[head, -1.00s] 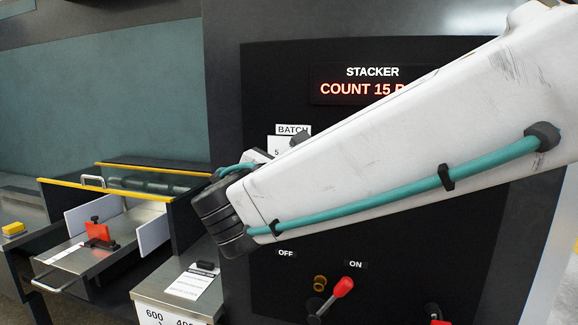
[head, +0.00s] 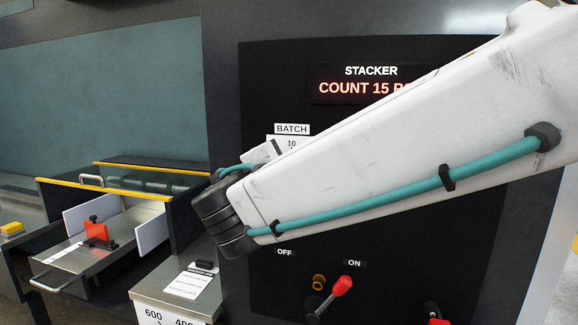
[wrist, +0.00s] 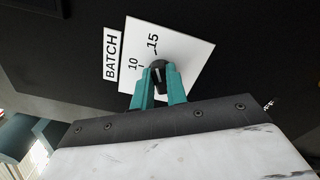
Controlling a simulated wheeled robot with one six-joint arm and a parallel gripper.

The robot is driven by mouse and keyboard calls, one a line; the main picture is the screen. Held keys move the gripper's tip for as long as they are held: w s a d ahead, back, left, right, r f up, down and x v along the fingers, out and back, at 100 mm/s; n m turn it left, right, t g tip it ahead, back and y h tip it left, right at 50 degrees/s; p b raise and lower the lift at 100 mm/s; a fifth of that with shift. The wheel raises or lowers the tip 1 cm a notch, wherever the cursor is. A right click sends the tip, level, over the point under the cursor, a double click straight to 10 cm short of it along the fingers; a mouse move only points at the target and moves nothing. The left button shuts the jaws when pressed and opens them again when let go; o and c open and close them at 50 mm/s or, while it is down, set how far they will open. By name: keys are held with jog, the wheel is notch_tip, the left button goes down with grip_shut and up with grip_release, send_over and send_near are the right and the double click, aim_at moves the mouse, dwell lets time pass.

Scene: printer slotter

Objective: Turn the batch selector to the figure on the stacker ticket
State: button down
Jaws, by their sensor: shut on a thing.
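The batch selector is a small dark knob (wrist: 158,70) with a pale line, on a white dial plate (wrist: 185,45) in the wrist view. The figures 10 and 15 show on the plate; the pale line appears to point roughly toward 15. My gripper (wrist: 161,78) has its teal fingers closed on the knob from both sides. In the head view my arm hides the knob and most of the dial plate (head: 291,143), where 10 shows. A white paper slip (head: 192,282) under a dark clip lies on the ledge; its print is too small to read.
A lit display (head: 363,88) reads "COUNT 15", its end hidden by my arm. Below my arm is a red-tipped lever (head: 346,285) by the OFF and ON labels. A metal tray with a red-topped stop (head: 98,232) is at left.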

jog(key=shift+f, duration=0.1)
dwell(0.3)
jog(key=c, duration=1.4)
grip_release()
jog(key=shift+s, duration=0.15)
jog(key=v, duration=0.7)
jog(key=shift+s+a, duration=0.15)
jog(key=shift+s, duration=0.15)
